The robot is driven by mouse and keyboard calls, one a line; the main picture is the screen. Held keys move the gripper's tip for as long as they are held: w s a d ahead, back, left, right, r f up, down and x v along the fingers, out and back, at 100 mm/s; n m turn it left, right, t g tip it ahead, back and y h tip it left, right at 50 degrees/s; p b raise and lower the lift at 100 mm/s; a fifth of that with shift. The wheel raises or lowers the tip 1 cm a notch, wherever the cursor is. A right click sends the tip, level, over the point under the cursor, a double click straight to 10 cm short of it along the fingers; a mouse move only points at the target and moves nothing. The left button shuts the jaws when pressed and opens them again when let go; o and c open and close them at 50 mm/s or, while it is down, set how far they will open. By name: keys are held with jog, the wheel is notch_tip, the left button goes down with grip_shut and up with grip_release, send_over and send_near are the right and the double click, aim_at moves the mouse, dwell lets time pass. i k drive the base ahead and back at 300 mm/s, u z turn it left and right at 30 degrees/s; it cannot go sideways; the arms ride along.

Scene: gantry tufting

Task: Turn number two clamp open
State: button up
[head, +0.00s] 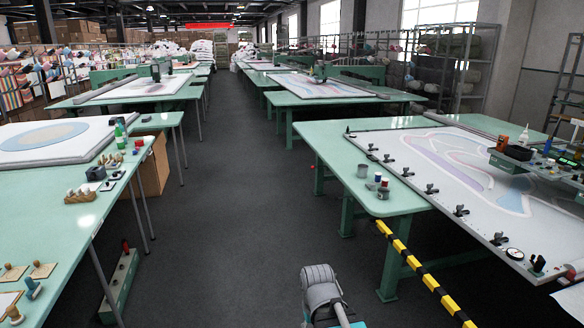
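Several small dark clamps sit in a row along the left edge of the white tufting frame (395,150) on the right green table. Clamps show at the far end (371,147), along the middle (407,172) (430,189) and nearer to me (460,210) (498,239). I can read no numbers on them, so I cannot tell which is number two. Their open or shut state is too small to tell. A grey part of my arm shows at the bottom centre, left of this table and apart from it. My gripper is not in view.
A yellow-and-black striped bar (425,275) runs beside the right table's near edge. Cans (383,189) stand on that table's left corner. A tool carriage (535,165) sits over the frame at right. The dark aisle floor (240,200) is clear between the table rows.

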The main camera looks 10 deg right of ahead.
aim_at(460, 207)
jog(key=z, duration=0.2)
jog(key=i, duration=0.8)
jog(key=z, duration=0.7)
jog(key=i, duration=0.75)
jog(key=z, duration=0.5)
jog(key=i, duration=0.5)
jog(key=z, duration=0.25)
jog(key=k, duration=0.9)
jog(key=z, duration=0.15)
jog(key=i, duration=0.45)
